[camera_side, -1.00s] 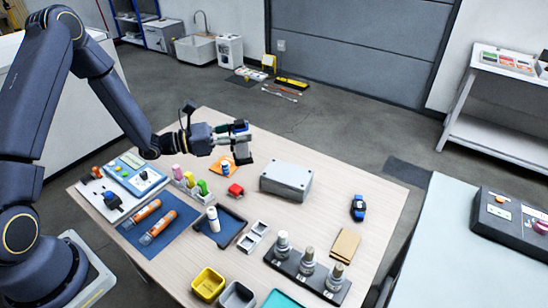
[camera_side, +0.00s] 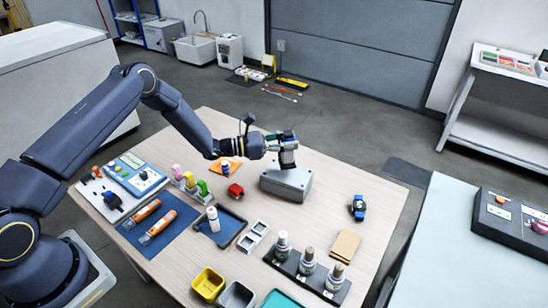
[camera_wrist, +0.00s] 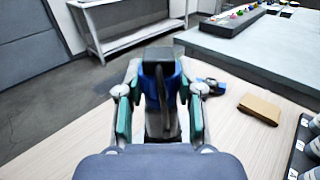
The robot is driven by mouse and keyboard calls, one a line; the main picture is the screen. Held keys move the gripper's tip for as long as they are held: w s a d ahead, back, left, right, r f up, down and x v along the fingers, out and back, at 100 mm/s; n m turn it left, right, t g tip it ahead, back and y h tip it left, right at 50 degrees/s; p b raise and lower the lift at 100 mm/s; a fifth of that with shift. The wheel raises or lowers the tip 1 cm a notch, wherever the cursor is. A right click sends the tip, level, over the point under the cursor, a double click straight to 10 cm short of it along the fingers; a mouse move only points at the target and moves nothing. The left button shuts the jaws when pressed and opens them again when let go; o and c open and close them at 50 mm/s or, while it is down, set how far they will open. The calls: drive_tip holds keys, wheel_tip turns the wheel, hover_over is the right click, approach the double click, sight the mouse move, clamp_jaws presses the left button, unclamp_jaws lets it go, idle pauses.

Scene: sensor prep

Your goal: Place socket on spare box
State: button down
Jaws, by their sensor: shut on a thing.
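The socket (camera_wrist: 163,75) is a black and blue piece between the fingers in the wrist view. My gripper (camera_wrist: 160,108) is shut on it, with a green-padded finger on each side. In the side view my gripper (camera_side: 284,143) is over the closed grey box (camera_side: 286,184), which I take for the spare box. The box is hidden in the wrist view.
A blue and black piece (camera_side: 358,207) and a tan pad (camera_side: 344,245) lie right of the box. A red piece (camera_side: 236,191) and a dark tray (camera_side: 219,229) are to the left. Bare table surrounds the box.

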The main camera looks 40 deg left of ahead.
drive_tip(key=shift+w+f, duration=0.2)
drive_tip(key=shift+f, duration=1.6)
drive_tip(key=c, duration=0.7)
unclamp_jaws()
drive_tip(key=shift+f, duration=0.15)
drive_tip(key=shift+c, duration=0.2)
